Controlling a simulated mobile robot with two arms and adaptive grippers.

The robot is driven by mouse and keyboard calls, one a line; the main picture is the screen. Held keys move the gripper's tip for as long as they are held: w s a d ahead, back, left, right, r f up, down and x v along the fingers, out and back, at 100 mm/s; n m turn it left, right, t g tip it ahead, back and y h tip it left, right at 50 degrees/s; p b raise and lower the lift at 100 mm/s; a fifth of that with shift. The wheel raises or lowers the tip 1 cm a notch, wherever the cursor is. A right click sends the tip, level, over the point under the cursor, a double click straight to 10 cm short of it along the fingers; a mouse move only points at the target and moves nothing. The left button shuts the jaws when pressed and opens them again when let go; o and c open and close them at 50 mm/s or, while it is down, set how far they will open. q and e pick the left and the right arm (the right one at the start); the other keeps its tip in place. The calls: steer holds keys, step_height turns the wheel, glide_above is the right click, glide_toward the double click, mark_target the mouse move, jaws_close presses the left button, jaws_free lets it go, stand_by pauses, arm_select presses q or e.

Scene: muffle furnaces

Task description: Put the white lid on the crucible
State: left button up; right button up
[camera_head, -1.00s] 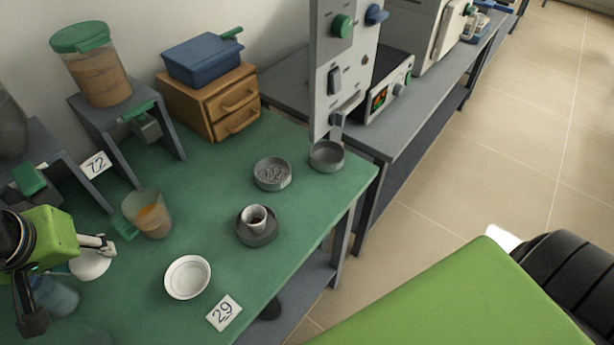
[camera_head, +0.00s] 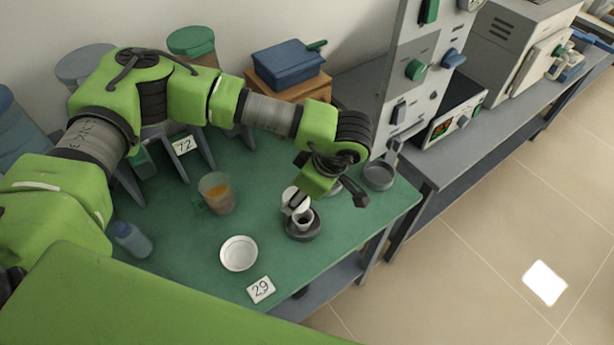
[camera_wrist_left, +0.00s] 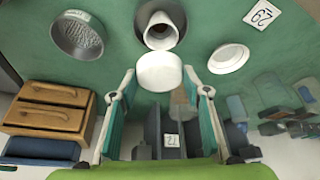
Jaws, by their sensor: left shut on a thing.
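My left gripper (camera_head: 298,201) comes in over the green table. In the left wrist view it is shut on the white lid (camera_wrist_left: 160,72), a round white disc between its fingertips. The crucible (camera_head: 303,222), a small white cup with a dark inside, stands upright in a dark round holder (camera_head: 303,236). In the left wrist view the crucible (camera_wrist_left: 160,36) lies just beyond the lid, which overlaps its near edge in the picture. The lid is beside or slightly above the crucible; the exact gap cannot be told. My right gripper is not in view.
A white dish (camera_head: 239,254) and a "29" card (camera_head: 261,290) lie near the front edge. A cup of orange contents (camera_head: 215,194) stands to the left.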

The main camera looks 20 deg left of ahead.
mark_target(309, 204)
arm_select(q)
steer(key=n+g+p, duration=0.1)
steer(key=n, duration=0.1)
steer(key=d+r+n+p, duration=0.1)
steer(key=n+p, duration=0.1)
steer(key=n+g+p, duration=0.1)
steer(key=n, duration=0.1)
steer(key=shift+s+d+r+n+g, duration=0.15)
steer(key=shift+d+n+g, duration=0.15)
steer(key=shift+n, duration=0.1)
steer(key=shift+s+d+n+g+p, duration=0.1)
steer(key=shift+n+g+p, duration=0.2)
steer(key=shift+n+p, duration=0.4)
steer(key=shift+f+b, duration=1.15)
steer(key=shift+f, duration=0.95)
steer(key=shift+f+b, duration=0.4)
steer(key=shift+b, duration=0.1)
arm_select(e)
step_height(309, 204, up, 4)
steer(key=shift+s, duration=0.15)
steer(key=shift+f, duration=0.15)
arm_select(q)
steer(key=shift+f+b, duration=0.15)
steer(key=shift+b, duration=0.25)
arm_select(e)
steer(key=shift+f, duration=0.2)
